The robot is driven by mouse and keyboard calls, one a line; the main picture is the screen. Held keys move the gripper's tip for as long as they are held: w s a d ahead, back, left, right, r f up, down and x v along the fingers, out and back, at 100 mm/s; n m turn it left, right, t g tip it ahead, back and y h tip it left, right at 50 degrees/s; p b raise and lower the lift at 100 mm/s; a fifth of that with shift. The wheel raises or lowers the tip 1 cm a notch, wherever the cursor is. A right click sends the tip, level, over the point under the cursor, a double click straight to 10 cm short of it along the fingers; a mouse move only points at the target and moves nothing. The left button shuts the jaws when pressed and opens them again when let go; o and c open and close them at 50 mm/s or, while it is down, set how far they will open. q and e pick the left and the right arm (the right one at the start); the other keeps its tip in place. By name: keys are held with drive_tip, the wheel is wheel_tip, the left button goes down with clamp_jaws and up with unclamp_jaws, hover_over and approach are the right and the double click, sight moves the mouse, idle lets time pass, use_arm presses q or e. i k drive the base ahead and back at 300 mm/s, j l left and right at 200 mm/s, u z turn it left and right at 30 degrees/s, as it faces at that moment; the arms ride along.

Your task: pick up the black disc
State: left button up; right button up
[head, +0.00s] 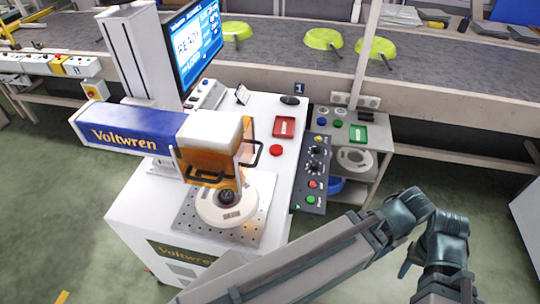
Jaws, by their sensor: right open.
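A small black disc (290,100) lies flat near the back right edge of the white machine's top, beside a blue label marked 1. A white ring-shaped fixture (240,214) sits on a perforated plate below the machine's head, with a dark round piece (227,197) at its centre; I cannot tell exactly what this is. My right gripper (440,288) is at the bottom right, partly cut off by the picture's edge, open and well away from the black disc. My left gripper is not in view.
The machine's blue and white head (135,135) overhangs the plate. A red tray (284,126) and a button panel (313,170) lie nearby. A side shelf holds a green tray (357,134). Several green pans (323,39) lie on the conveyor (285,62) behind.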

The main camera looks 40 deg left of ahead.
sight(227, 197)
drive_tip(key=l+u, duration=0.1)
drive_tip(key=u, duration=1.95)
